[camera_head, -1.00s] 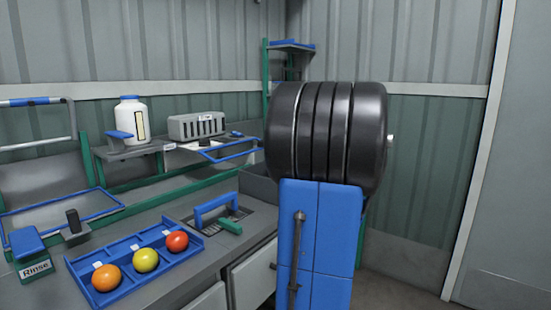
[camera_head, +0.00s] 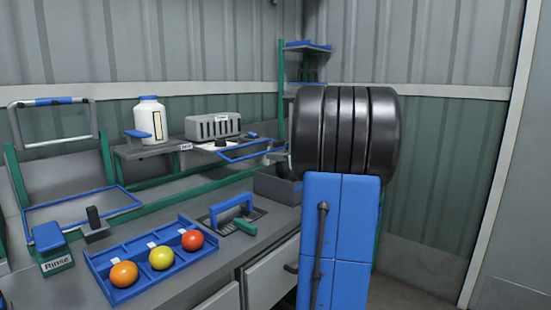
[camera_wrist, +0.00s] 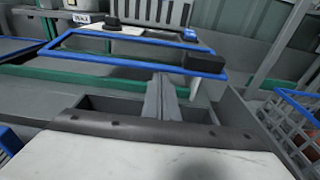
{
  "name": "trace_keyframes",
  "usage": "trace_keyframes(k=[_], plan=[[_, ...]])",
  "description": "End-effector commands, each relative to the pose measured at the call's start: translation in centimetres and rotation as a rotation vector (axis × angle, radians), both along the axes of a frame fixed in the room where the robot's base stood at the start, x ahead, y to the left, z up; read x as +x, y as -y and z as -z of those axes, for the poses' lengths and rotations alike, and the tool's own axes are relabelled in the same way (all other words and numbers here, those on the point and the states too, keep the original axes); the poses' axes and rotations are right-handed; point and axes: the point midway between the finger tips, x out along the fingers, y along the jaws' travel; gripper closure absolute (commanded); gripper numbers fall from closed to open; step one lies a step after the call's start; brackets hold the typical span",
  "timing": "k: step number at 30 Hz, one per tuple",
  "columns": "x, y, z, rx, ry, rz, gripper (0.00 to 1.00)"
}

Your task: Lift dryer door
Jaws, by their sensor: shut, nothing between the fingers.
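The dryer seems to be the grey vented box (camera_head: 213,126) with a blue-framed flap, which I take as its door (camera_head: 246,156), lying nearly flat in front of it. The door also shows in the wrist view (camera_wrist: 130,67), with a dark block like a handle (camera_wrist: 205,63) at its right end. My gripper (camera_wrist: 160,82) is shut and empty. In the wrist view its tips appear just at the near edge of the door frame, left of the dark handle. I cannot tell whether they touch it. The gripper is not visible in the head view.
A white bottle (camera_head: 149,122) stands left of the box. A blue tray (camera_head: 150,262) holds orange, yellow and red tomatoes. A blue-handled grey plate (camera_head: 232,208) and a Rinse block (camera_head: 56,262) sit on the counter. A blue-rimmed basket (camera_wrist: 296,103) is at the right.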

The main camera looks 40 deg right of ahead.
Motion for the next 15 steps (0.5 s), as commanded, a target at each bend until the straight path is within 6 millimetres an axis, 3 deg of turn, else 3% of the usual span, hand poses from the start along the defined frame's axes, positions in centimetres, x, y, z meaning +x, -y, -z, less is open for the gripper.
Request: trace_keyframes(k=[15], plan=[[-0.5,0.0,-2.5,-0.019,-0.196,-0.002,1.00]])
